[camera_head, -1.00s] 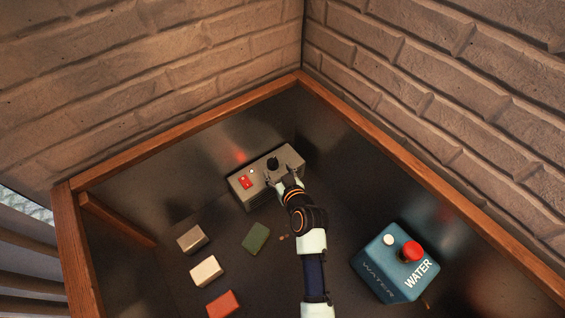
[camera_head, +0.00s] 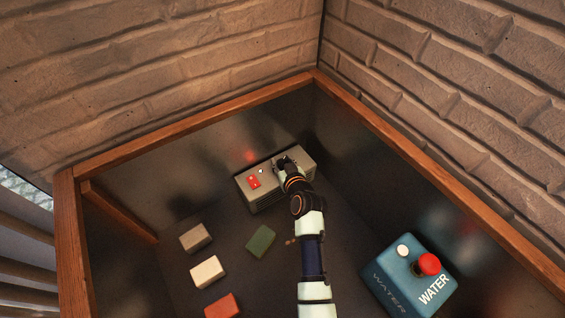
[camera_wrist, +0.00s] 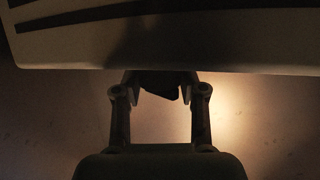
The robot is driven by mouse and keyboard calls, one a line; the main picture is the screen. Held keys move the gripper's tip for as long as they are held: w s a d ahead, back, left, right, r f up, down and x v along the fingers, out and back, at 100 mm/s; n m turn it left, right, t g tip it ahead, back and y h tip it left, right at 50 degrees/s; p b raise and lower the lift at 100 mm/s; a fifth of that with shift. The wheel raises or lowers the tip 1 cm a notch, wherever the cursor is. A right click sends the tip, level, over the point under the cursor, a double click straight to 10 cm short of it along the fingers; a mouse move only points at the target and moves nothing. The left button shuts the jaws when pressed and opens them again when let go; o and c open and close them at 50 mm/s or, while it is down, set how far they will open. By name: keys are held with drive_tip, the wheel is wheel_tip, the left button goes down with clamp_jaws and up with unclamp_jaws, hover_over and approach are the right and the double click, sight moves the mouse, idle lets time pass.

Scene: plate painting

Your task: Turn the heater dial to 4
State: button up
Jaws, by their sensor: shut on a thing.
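The heater is a grey box (camera_head: 266,195) with a red switch (camera_head: 254,182) and a small white light on its top, at the centre of the head view. My gripper (camera_head: 285,163) is over the right part of its top and hides the dial there. In the wrist view, my gripper (camera_wrist: 160,92) has its two fingers on either side of the dark dial (camera_wrist: 160,84), shut on it. The dial's numbers and pointer cannot be read. A slotted grey heater face (camera_wrist: 220,40) fills the top of the wrist view.
A blue WATER box (camera_head: 385,285) with a red knob (camera_head: 429,264) stands at lower right. Green (camera_head: 261,241), grey (camera_head: 195,237), white (camera_head: 207,271) and red (camera_head: 222,305) blocks lie at lower left. A wooden rim (camera_head: 200,125) borders the dark table.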

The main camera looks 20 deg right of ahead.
drive_tip(key=p, duration=0.2)
drive_tip(key=shift+a+r+m+h+p, duration=0.1)
drive_tip(key=shift+r+m+h+p, duration=0.15)
drive_tip(key=shift+m+h+p, duration=0.15)
drive_tip(key=shift+c, duration=0.3)
drive_tip(key=shift+f+m+h+p, duration=0.2)
drive_tip(key=shift+m+h+p, duration=0.25)
drive_tip(key=shift+p, duration=0.4)
drive_tip(key=o, duration=1.1)
drive_tip(key=shift+o, duration=0.2)
drive_tip(key=shift+s, duration=0.1)
drive_tip(key=v, duration=1.1)
drive_tip(key=shift+s+r, duration=0.2)
drive_tip(key=shift+s, duration=0.15)
drive_tip(key=shift+a, duration=0.1)
